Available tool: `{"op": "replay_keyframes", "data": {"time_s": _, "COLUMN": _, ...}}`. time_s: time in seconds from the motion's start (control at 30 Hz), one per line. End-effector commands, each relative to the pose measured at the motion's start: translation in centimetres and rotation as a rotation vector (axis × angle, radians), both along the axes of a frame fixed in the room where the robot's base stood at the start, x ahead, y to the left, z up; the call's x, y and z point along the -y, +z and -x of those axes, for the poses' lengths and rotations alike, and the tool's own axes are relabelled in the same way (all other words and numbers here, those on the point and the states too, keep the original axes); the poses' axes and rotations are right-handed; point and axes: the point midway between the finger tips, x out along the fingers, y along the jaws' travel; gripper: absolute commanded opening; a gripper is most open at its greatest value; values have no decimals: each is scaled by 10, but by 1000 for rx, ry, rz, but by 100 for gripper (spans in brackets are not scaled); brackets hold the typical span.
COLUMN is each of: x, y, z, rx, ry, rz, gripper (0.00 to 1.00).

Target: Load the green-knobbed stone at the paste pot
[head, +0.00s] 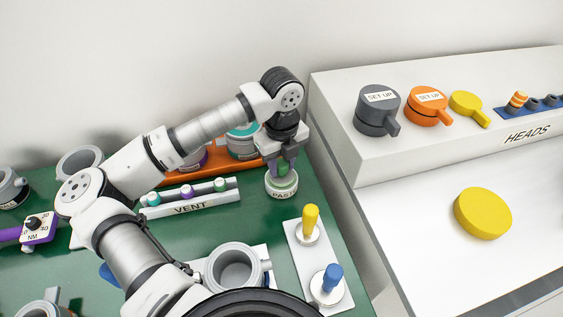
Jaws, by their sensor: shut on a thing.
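The paste pot (281,191) is a pale grey cup labelled "PAST…", standing on the green mat right of the middle. My gripper (284,166) points down over it and is shut on the green-knobbed stone (283,170). Only some green shows between and below the fingers. The stone is at the pot's mouth, and I cannot tell whether it touches the paste. The white holder (298,246) in front bears a yellow-knobbed stone (311,219) and a blue-knobbed stone (327,284), both upright.
A VENT rack (192,207) with small capped rods lies left of the pot. An orange tray (213,162) with containers is behind my arm. A grey cup (234,268) stands in front. The white press housing (345,150) with knobs and a yellow disc (482,213) is at right.

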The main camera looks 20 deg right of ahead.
Motion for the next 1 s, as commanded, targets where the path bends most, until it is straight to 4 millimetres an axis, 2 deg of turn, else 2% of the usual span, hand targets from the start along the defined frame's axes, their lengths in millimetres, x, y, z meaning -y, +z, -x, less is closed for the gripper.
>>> {"op": "replay_keyframes", "data": {"time_s": 0.03, "x": 0, "y": 7, "z": -1, "rx": 2, "ry": 0, "rz": 0, "gripper": 13}}
{"op": "replay_keyframes", "data": {"time_s": 0.6, "x": 0, "y": 55, "z": -1, "rx": 6, "ry": 1, "rz": 2, "gripper": 13}}
{"op": "replay_keyframes", "data": {"time_s": 0.8, "x": 0, "y": 64, "z": -1, "rx": 5, "ry": 1, "rz": 2, "gripper": 13}}
{"op": "replay_keyframes", "data": {"time_s": 1.0, "x": 0, "y": 64, "z": -1, "rx": 4, "ry": 1, "rz": 2, "gripper": 13}}
